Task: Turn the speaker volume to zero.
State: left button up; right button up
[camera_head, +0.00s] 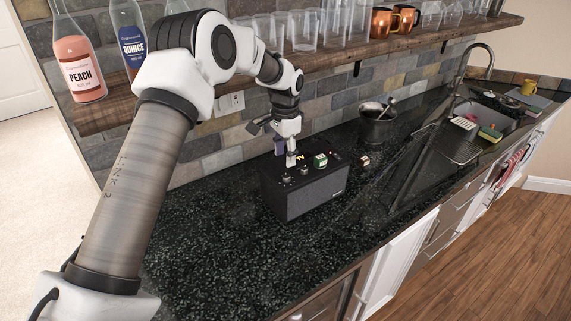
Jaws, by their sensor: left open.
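The speaker (312,193) is a dark box with a grey front, standing on the black stone counter below the shelf. Several small knobs (304,171) show on its top. My left arm comes in from the left and reaches over the speaker. My left gripper (291,160) is open and points down at the left part of the speaker's top, close to the knobs. I cannot tell whether its fingers touch a knob. The gripper hides part of the speaker's top. Knob markings are too small to read. My right gripper is not in view.
A green-and-white small box (320,161) sits at the speaker's top, and another small box (365,161) lies to its right. A dark bucket (378,126) stands behind. The shelf (350,55) with glasses and bottles overhangs the counter. The counter (215,250) is clear in front-left.

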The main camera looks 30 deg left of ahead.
aim_at(286, 176)
pick_arm(q)
jog(key=f+p, duration=0.1)
jog(key=f, duration=0.2)
jog(key=f+p, duration=0.1)
jog(key=f, duration=0.2)
jog(key=shift+w+d+p, duration=0.15)
jog(key=shift+w+p, duration=0.05)
jog(key=shift+p, duration=0.1)
jog(key=shift+f, duration=0.6)
jog(key=shift+c, duration=0.4)
grip_shut()
